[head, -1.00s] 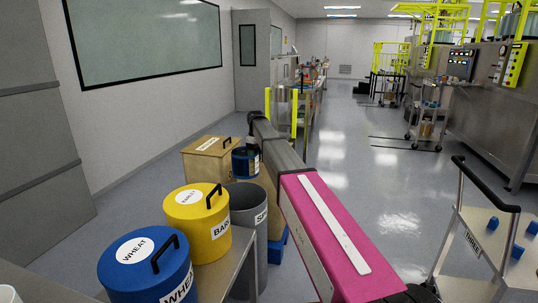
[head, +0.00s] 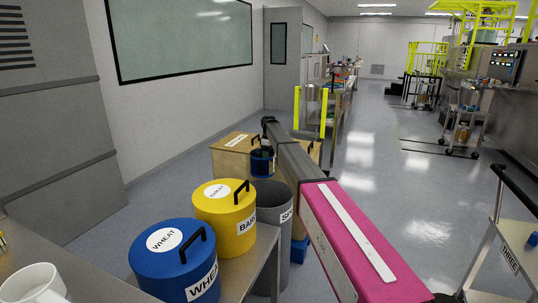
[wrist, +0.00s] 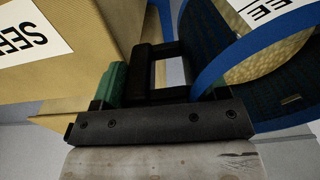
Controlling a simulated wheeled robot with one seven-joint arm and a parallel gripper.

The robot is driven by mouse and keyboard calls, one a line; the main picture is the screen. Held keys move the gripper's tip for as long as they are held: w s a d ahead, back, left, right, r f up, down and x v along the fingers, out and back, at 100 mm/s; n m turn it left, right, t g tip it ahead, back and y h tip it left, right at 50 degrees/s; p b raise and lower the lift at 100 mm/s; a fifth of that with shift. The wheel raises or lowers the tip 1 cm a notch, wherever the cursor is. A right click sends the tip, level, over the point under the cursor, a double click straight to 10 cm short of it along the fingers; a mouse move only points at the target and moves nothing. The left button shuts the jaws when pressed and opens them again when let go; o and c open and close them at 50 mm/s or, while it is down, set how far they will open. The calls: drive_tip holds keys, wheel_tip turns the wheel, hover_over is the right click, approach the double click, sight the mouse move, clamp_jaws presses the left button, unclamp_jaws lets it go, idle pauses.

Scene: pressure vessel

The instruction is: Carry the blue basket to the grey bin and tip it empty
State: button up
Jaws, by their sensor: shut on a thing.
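The blue basket (head: 262,163) shows small and partly hidden near the far end of my arm in the head view. In the wrist view the basket's blue rim (wrist: 206,78) fills the right side, with a pale, grainy load inside. My gripper (wrist: 168,92) is shut on the basket's black handle, between green finger pads. The grey bin (head: 271,208) stands on the floor nearer than the basket, behind the yellow drum, its label partly hidden by my arm.
A yellow drum (head: 224,212) and a blue drum (head: 172,262) stand on a metal table beside the bin. A wooden box (head: 232,158) is beside the basket. A white mug (head: 35,285) is at lower left. A trolley (head: 505,250) stands at right. Floor beyond is open.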

drive_tip(key=s+t, duration=0.3)
drive_tip(key=t, duration=0.1)
drive_tip(key=shift+s+d+r+y, duration=0.25)
drive_tip(key=shift+s+d+y, duration=0.05)
drive_tip(key=shift+d+y, duration=0.1)
drive_tip(key=shift+w, duration=0.15)
